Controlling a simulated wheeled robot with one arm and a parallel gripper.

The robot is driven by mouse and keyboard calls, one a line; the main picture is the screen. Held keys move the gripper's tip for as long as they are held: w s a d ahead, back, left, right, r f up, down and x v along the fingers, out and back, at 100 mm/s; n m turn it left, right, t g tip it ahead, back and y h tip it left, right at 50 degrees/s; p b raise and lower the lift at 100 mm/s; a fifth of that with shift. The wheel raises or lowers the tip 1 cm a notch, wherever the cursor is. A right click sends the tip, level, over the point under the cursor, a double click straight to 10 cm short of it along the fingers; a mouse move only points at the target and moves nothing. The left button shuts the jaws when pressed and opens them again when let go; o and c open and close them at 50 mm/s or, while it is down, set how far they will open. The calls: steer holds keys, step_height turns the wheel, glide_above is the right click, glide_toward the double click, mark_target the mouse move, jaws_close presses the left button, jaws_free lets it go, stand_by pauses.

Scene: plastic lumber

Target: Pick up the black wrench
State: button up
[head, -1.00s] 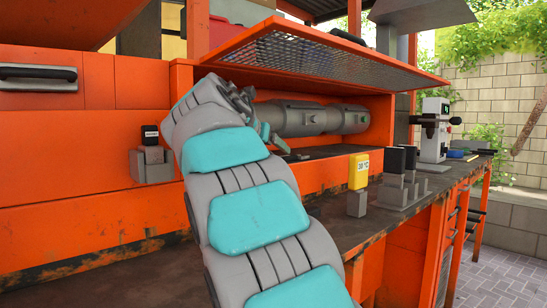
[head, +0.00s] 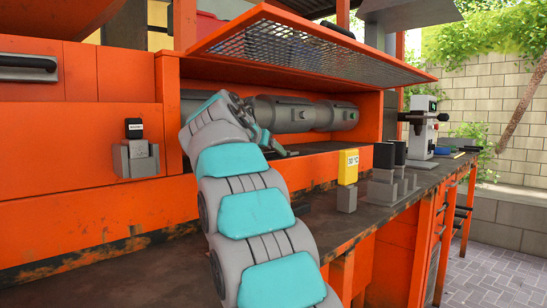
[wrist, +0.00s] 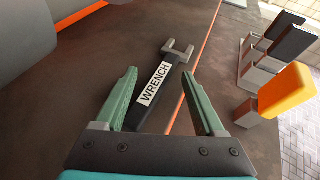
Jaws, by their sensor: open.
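The black wrench (wrist: 154,88) lies on the dark worktop in the wrist view. It has a white label reading WRENCH and a grey open jaw at its far end. My gripper (wrist: 159,73) is open, with its two green fingers on either side of the wrench's handle and nothing held. The near end of the handle is close to the gripper's dark palm. The height of the fingers above the worktop is hard to tell. In the head view my gripper (head: 262,137) is small, partly hidden by my arm, inside the orange shelf recess.
A large grey cylinder (head: 300,115) lies behind my gripper under a mesh flap (head: 310,48). To the right stand a yellow-topped block (wrist: 285,92) and black-topped blocks (wrist: 288,42). The front worktop is partly clear.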

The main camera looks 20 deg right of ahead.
jaws_close()
stand_by(0.5)
